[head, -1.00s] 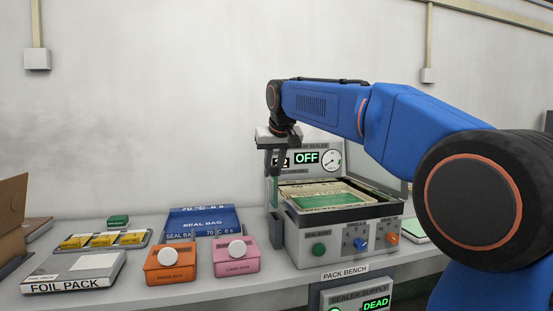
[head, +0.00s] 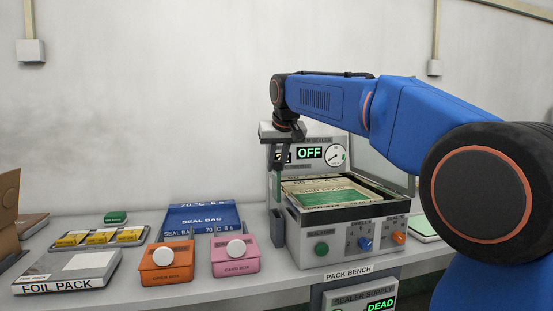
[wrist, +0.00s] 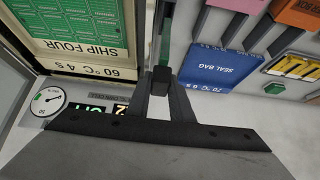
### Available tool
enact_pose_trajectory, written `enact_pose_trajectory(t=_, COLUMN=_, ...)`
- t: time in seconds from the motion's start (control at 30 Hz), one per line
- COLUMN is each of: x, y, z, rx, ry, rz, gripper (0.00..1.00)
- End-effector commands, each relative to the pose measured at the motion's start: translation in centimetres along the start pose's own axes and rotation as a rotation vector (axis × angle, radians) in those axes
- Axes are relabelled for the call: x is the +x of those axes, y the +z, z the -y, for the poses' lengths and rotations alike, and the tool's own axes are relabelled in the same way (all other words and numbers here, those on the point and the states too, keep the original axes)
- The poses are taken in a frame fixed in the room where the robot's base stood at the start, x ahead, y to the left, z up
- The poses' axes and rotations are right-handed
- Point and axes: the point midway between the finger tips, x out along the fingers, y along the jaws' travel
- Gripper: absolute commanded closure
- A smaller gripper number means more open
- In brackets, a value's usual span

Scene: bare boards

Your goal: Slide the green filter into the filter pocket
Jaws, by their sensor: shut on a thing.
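My gripper (head: 279,167) points down at the left side of the sealer and is shut on the green filter, a thin upright green strip (head: 277,186). Part of the filter also shows beyond my fingers in the wrist view (wrist: 178,20). The filter pocket appears to be the narrow dark grey holder (head: 277,224) on the sealer's left side, just below the filter. I cannot tell whether the filter's lower edge is inside the pocket or only above it. My fingers hide the filter's upper part.
The sealer (head: 340,240) stands open with a green-and-cream pack (head: 330,192) inside; its display reads OFF. A blue seal bag (head: 203,219), a pink box (head: 235,262) and an orange box (head: 166,273) lie to the left. A foil pack (head: 65,272) is farther left.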

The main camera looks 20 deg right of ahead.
Motion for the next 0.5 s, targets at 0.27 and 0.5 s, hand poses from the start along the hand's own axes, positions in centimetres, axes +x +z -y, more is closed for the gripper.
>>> enact_pose_trajectory(t=0.27, x=1.8, y=1.2, z=0.0, rx=0.0, ry=0.0, rz=0.001, gripper=1.0)
enact_pose_trajectory(t=0.5, x=2.8, y=1.8, z=0.0, rx=0.0, ry=0.0, rz=0.0, gripper=1.0)
